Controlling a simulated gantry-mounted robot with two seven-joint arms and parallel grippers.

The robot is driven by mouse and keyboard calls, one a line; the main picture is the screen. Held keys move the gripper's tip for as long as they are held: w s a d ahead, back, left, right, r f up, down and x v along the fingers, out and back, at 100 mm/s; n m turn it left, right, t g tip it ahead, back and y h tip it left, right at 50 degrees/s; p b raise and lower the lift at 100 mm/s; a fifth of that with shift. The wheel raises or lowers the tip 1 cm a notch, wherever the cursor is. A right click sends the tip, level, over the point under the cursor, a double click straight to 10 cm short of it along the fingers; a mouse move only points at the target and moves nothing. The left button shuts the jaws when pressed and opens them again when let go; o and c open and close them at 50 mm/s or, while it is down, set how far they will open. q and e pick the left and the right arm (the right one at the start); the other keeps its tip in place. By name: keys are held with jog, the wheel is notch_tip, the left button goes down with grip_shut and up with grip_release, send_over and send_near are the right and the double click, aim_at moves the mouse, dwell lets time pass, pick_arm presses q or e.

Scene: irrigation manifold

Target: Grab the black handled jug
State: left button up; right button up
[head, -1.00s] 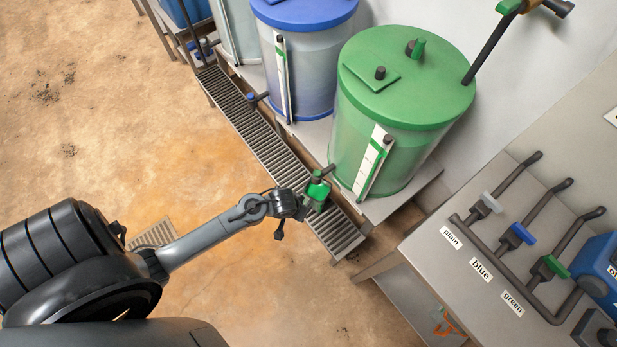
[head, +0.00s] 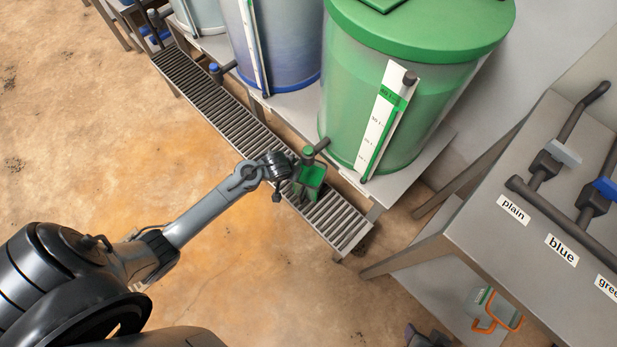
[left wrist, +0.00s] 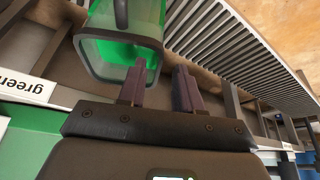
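A clear jug (head: 313,176) with green contents stands on the slatted grating, under the green tank's tap. In the left wrist view the jug (left wrist: 112,55) is at the top, and a dark bar shows against it; I cannot tell whether this is its handle. My left gripper (head: 279,172) is just left of the jug in the head view. In the left wrist view its two fingers (left wrist: 160,72) are spread, with no object seen clamped between them; the left fingertip overlaps the jug's rim. A dark shape (head: 426,338) at the bottom edge may be my right gripper, mostly cut off.
A green tank (head: 405,90) and a blue tank (head: 275,45) stand behind the grating (head: 225,112). A jug with an orange handle (head: 485,326) is on the lower shelf of the bench at right. Taps labelled plain and blue (head: 561,250) are on the bench. Floor at left is clear.

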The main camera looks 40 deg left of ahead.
pick_arm(q)
jog(key=b+x, duration=0.6)
jog(key=x, duration=0.2)
jog(key=shift+w+f, duration=0.25)
jog(key=shift+f, duration=0.05)
jog(key=shift+a, duration=0.1)
grip_shut()
dwell(0.4)
dwell(0.8)
jog(key=shift+r, duration=0.15)
